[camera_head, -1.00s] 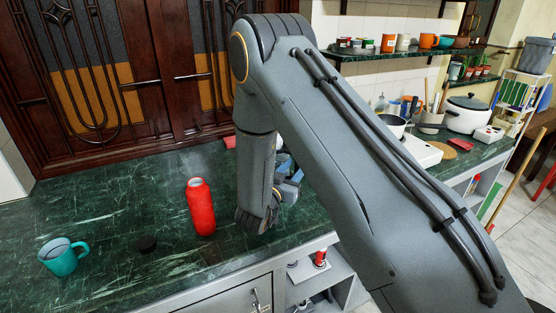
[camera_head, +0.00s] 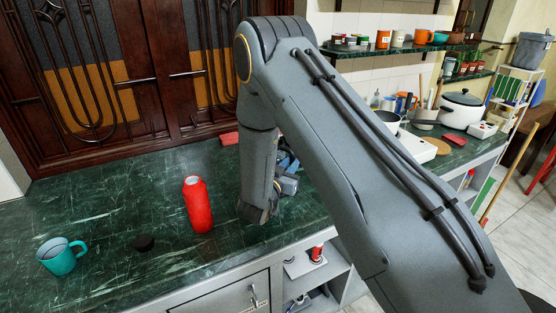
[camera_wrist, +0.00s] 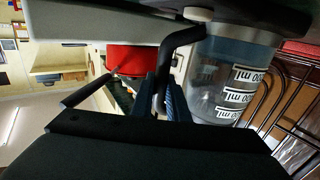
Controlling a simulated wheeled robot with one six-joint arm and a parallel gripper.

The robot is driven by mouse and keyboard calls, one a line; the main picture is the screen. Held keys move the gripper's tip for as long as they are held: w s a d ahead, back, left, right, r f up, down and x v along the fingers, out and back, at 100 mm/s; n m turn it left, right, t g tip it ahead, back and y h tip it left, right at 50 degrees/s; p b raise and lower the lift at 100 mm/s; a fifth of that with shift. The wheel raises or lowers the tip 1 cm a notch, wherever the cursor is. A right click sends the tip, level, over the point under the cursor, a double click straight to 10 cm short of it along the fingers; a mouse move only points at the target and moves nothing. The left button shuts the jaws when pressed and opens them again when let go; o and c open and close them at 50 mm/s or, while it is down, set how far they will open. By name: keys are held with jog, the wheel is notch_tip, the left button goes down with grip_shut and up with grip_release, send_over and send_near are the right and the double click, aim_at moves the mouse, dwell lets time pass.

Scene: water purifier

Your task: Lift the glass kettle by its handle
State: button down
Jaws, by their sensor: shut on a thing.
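In the head view my arm hides the kettle, and only a bit of the blue gripper (camera_head: 288,165) shows behind the forearm. I cannot tell whether the kettle's base is clear of the counter.
A white pot (camera_head: 462,112) and a pan stand on the right. Dark wooden doors (camera_head: 150,80) close off the back.

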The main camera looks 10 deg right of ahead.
jog(key=shift+r, duration=0.15)
notch_tip(320, 180, up, 10)
jog(key=shift+f+b, duration=0.1)
jog(key=shift+b, duration=1.05)
